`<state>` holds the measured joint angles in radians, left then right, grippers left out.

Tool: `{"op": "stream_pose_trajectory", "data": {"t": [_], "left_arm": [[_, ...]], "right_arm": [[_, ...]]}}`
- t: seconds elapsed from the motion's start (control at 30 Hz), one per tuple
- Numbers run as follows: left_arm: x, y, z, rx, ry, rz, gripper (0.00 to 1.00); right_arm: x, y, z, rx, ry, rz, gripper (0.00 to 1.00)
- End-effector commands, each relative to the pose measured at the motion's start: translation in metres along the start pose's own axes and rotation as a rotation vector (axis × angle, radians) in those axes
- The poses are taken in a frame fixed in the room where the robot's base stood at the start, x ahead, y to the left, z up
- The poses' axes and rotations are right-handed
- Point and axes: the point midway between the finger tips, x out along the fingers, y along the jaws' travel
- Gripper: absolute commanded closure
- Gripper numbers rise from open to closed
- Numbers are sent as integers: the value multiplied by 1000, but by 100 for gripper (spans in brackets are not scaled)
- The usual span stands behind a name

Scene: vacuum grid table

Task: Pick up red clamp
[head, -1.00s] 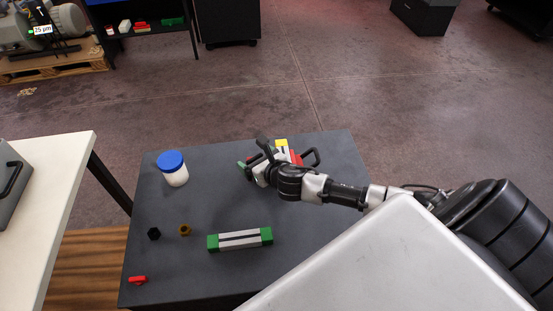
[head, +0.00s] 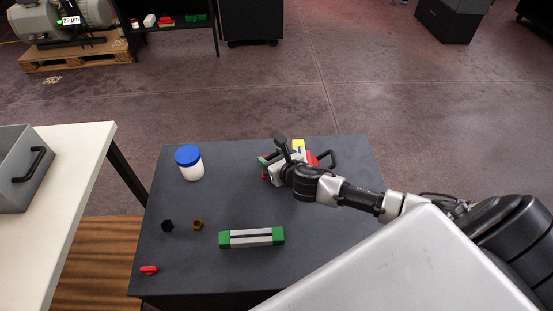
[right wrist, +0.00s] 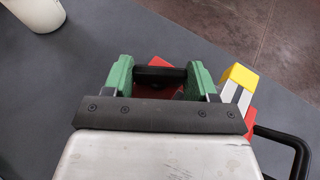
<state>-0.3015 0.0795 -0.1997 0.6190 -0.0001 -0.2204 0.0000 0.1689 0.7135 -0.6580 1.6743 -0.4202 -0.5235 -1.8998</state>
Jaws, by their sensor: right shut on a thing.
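My right gripper (head: 264,168) is low over the far part of the dark table. In the right wrist view its two green fingers (right wrist: 160,78) are shut on a red piece with a black bar, the red clamp (right wrist: 152,90). The wrist body hides the near part of the clamp. In the head view, only a little red shows at the fingers. I cannot tell whether the clamp still touches the table. My left gripper is not in view.
A white jar with a blue lid (head: 190,163) stands left of the gripper. A yellow-topped block (head: 299,145) and a black handle (head: 328,158) are close on the right. A green-ended bar (head: 251,237), two nuts and a small red part (head: 149,270) lie nearer.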

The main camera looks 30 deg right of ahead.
Motion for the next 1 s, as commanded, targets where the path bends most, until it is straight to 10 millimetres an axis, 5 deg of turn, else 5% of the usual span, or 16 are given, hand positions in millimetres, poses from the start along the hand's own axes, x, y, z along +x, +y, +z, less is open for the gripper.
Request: {"op": "stream_pose_trajectory", "data": {"t": [0.37, 1.0], "left_arm": [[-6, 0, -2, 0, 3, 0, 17], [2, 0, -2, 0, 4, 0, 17]], "right_arm": [[-15, -2, 38, -5, -7, -2, 81], [-91, -74, 62, -9, -3, -2, 81]]}}
